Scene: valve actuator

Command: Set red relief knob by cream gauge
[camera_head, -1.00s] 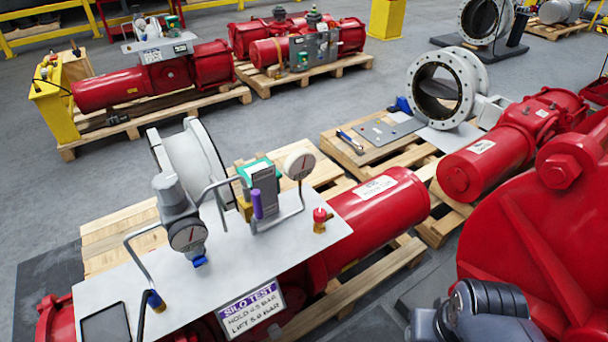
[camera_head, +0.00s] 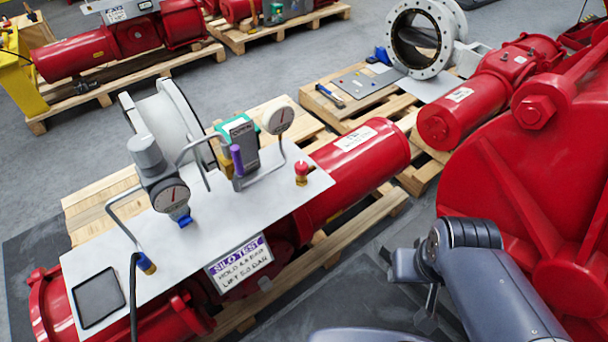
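The red relief knob (camera_head: 301,168) stands on a small brass fitting at the right end of a light metal panel (camera_head: 185,253). The cream gauge (camera_head: 278,118) is a round dial on a bent grey tube, just up and left of the knob. A second, grey-bodied gauge (camera_head: 170,195) stands at the panel's left, under a grey cylinder. A white sign (camera_head: 238,263) reading SILO TEST, with hold and lift lines in bar, hangs at the panel's front edge. My grey arm is at the lower right, apart from the panel. My gripper (camera_head: 427,318) shows only partly, and its fingers are unclear.
A purple-handled lever (camera_head: 237,160) and a yellow one stand left of the cream gauge. A large red actuator body (camera_head: 540,190) fills the right side near my arm. A red cylinder (camera_head: 360,150) runs beyond the panel.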

